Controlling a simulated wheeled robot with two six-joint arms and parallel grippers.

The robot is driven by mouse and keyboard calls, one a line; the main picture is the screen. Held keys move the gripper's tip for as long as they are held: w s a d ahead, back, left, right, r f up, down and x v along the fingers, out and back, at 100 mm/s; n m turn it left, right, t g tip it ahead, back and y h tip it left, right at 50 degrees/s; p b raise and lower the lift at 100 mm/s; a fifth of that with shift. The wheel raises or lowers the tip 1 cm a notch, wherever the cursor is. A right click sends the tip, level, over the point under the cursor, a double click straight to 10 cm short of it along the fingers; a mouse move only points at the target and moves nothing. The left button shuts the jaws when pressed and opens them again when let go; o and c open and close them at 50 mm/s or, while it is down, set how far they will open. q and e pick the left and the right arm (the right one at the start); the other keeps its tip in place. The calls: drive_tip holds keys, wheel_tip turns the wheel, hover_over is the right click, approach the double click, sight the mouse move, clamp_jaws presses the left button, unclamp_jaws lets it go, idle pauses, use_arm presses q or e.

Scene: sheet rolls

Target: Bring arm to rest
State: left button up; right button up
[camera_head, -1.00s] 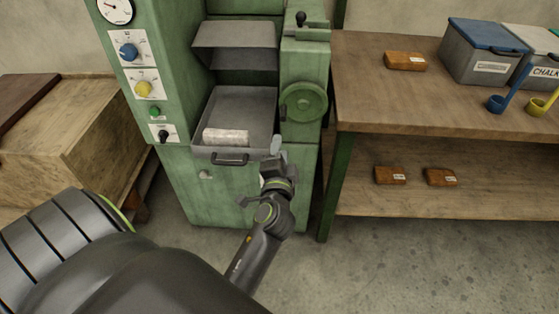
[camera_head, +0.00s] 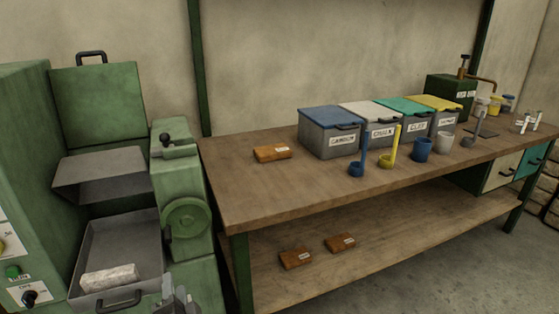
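My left gripper (camera_head: 175,297) shows at the bottom edge, just right of the tray of the green machine (camera_head: 175,170). Only the tips of its fingers show, and the rest of the arm is cut off by the picture. No object shows between the tips, but whether they are apart or shut is unclear. The grey metal tray (camera_head: 130,240) is pulled out and holds a pale speckled roll (camera_head: 109,278). My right gripper is not in view.
A wooden bench (camera_head: 240,175) stands right of the machine, with labelled lidded bins (camera_head: 327,140), a blue scoop (camera_head: 357,168), a yellow scoop (camera_head: 388,158) and cups on top. Brown blocks lie on the bench top (camera_head: 272,153) and lower shelf (camera_head: 295,258). Floor at bottom right is clear.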

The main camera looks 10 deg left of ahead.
use_arm(q)
wheel_tip(320, 180, down, 16)
drive_tip(key=d+g+h+p, duration=0.3)
drive_tip(key=h+p, duration=0.1)
drive_tip(key=s+f+n+g+h+p, duration=0.2)
drive_tip(key=s+f+g+h, duration=0.1)
drive_tip(key=s+f, duration=0.8)
drive_tip(key=s+a+f+n+g+p, duration=0.1)
drive_tip(key=s+f, duration=0.3)
drive_tip(key=s, duration=0.5)
drive_tip(key=s+a+f+n+g+p, duration=0.1)
drive_tip(key=s+f+n+g+p, duration=0.1)
drive_tip(key=s, duration=0.7)
drive_tip(key=s+a+f+n+g+h+p, duration=0.1)
drive_tip(key=s+a+f+n+g+p, duration=0.1)
drive_tip(key=s+f+g, duration=0.3)
drive_tip(key=s+f+n, duration=0.1)
drive_tip(key=s+f, duration=0.2)
drive_tip(key=s, duration=0.1)
drive_tip(key=shift+s+f+n, duration=0.2)
drive_tip(key=shift+s+n, duration=0.1)
drive_tip(key=shift+s, duration=0.1)
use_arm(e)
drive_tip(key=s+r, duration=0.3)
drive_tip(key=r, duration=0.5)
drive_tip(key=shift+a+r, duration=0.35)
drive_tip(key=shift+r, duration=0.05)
